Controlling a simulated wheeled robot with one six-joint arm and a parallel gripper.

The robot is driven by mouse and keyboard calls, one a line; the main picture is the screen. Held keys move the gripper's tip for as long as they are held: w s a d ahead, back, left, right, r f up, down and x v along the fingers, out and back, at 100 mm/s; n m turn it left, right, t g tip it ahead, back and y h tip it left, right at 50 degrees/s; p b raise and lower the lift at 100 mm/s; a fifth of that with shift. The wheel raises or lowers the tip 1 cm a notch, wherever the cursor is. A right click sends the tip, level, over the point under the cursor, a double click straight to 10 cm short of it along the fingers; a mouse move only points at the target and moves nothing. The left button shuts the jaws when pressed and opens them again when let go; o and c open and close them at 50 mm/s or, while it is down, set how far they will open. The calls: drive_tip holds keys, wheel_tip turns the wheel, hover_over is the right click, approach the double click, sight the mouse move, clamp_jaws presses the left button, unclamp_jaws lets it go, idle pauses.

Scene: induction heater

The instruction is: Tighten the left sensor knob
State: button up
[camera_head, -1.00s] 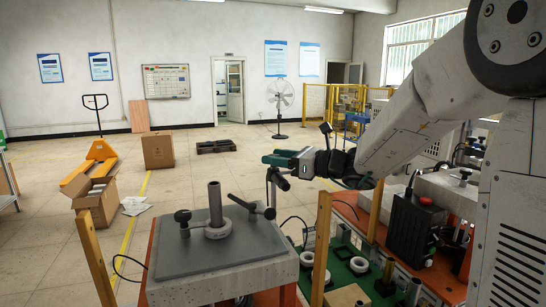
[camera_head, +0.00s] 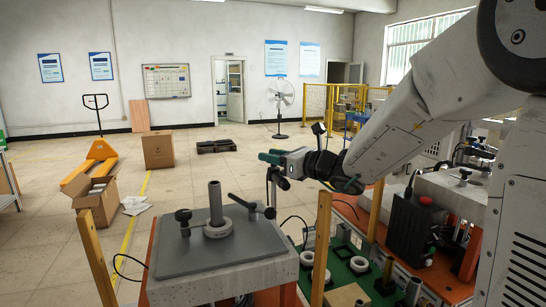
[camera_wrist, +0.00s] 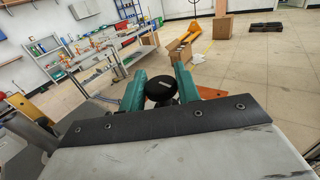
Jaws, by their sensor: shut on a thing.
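A round black knob (camera_wrist: 160,88) sits between the teal fingers of my gripper (camera_wrist: 162,80) in the wrist view. A finger lies on each side of it, and the gripper is shut on it. In the head view my gripper (camera_head: 269,158) is at the top of a thin dark upright post (camera_head: 269,190). Its fingers hide the held knob there. A dark part (camera_head: 283,183) sticks out to the right of the post, just below the gripper. I cannot tell from these views whether this is the left sensor knob.
A grey-topped block (camera_head: 180,258) with a central post (camera_head: 216,200), a ring and black-knobbed fittings stands at front left. Wooden posts (camera_head: 321,245) rise close by. A green board (camera_head: 345,270) with white rings and a black box (camera_head: 412,228) lie right. Open floor lies beyond.

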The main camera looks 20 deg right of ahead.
drive_tip(key=shift+m+t+h, duration=0.4)
drive_tip(key=shift+m+h, duration=0.1)
drive_tip(key=shift+h, duration=0.2)
drive_tip(key=o, duration=1)
drive_tip(key=shift+c, duration=0.2)
drive_tip(key=v, duration=0.7)
drive_tip(key=shift+s+d, duration=0.2)
drive_tip(key=shift+s, duration=0.15)
drive_tip(key=shift+c, duration=0.2)
